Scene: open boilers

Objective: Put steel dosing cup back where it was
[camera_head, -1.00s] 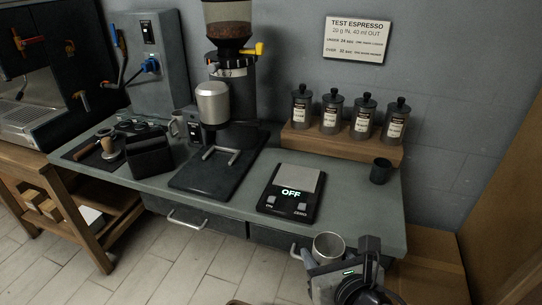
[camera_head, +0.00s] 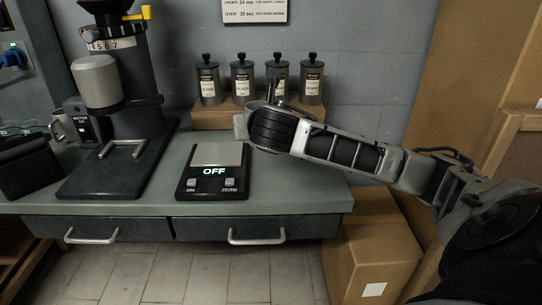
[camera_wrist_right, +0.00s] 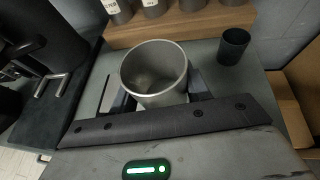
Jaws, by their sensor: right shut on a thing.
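The steel dosing cup (camera_wrist_right: 155,76) is an open, empty-looking grey metal cup in the right wrist view. My right gripper (camera_wrist_right: 160,100) is shut on it, with a finger at each side and the cup's mouth facing the camera. In the head view my right arm reaches in from the right over the counter, and the cup shows only as a pale patch (camera_head: 239,127) at the arm's end, behind and right of the scale. The scale (camera_head: 213,171) reads OFF and its plate is bare. My left gripper is not in view.
Several labelled canisters (camera_head: 208,80) stand on a wooden shelf (camera_head: 212,118) at the wall. A small dark cup (camera_wrist_right: 234,46) stands on the counter right of the steel cup. The grinder (camera_head: 122,110) is at the left.

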